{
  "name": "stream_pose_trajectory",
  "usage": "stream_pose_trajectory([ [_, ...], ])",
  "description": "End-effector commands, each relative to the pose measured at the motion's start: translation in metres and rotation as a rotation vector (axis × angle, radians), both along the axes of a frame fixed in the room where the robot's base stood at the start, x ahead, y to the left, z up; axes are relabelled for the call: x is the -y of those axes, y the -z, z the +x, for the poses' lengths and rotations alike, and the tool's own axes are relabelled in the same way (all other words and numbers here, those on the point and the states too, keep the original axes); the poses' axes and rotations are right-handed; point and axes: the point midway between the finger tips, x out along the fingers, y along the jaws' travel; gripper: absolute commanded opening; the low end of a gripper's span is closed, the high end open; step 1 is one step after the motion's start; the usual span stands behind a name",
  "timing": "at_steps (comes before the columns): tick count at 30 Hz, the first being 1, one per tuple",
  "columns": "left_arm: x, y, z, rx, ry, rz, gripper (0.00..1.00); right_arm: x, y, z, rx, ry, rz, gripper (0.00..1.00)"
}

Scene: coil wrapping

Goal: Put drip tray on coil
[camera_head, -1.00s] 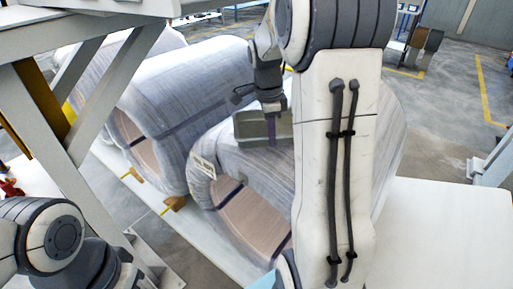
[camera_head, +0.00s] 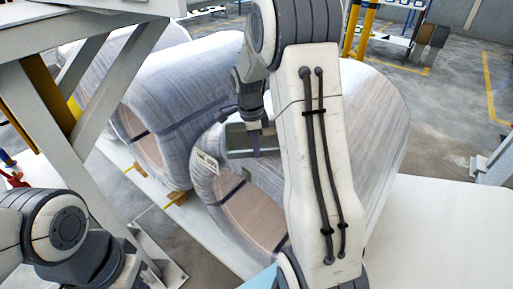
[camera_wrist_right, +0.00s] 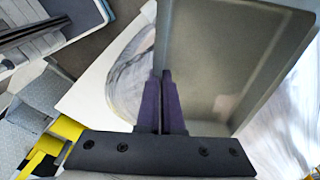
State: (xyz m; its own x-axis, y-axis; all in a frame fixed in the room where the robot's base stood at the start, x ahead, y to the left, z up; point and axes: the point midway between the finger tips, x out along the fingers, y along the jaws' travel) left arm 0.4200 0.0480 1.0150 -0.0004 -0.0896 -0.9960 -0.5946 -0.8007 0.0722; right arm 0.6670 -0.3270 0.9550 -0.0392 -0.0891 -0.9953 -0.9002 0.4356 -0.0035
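The drip tray (camera_head: 237,138) is a shallow grey-green tray. My right gripper (camera_head: 256,146) is shut on its edge; in the right wrist view the purple fingers (camera_wrist_right: 162,105) are close together against the wall of the tray (camera_wrist_right: 215,65), which looks tilted to that camera. The nearer coil (camera_head: 372,115) is a large roll in pale wrap with a label on its end edge. The tray appears over this coil's upper left shoulder; I cannot tell whether they touch. My right arm hides the coil's middle. My left gripper is out of view; only its arm shows at lower left.
A second wrapped coil (camera_head: 190,85) lies close on the left, with another behind it. A grey steel frame (camera_head: 90,90) stands at the left. A white surface (camera_head: 440,225) at the right is clear. Yellow posts (camera_head: 362,30) stand behind.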

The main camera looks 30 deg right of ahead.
Motion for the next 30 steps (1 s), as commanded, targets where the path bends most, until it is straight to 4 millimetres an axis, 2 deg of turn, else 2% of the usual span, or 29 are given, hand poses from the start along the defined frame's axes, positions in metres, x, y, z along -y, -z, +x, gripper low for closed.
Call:
stream_pose_trajectory([
  [2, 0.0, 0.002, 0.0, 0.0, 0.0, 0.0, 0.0, 0.0, 0.003, 0.0, 0.001, 0.0, 0.0, 0.0],
  [3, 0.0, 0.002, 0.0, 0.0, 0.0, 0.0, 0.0, 0.0, 0.004, 0.0, -0.001, 0.0, 0.0, 0.07],
  [5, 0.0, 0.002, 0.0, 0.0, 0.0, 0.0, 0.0, 0.0, 0.003, 0.0, -0.001, 0.0, 0.0, 0.3],
  [6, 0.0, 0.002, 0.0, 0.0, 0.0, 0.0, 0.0, 0.0, 0.003, 0.0, -0.001, 0.0, 0.0, 0.33],
  [14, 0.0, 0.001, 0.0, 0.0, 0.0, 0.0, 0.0, 0.0, 0.003, 0.0, -0.001, 0.0, 0.0, 0.33],
  [17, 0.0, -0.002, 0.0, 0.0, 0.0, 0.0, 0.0, 0.0, -0.004, 0.0, 0.001, 0.0, 0.0, 0.33],
  [30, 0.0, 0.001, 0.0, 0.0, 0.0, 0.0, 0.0, -0.006, -0.068, 0.004, 0.002, 0.001, 0.0, 0.33],
])
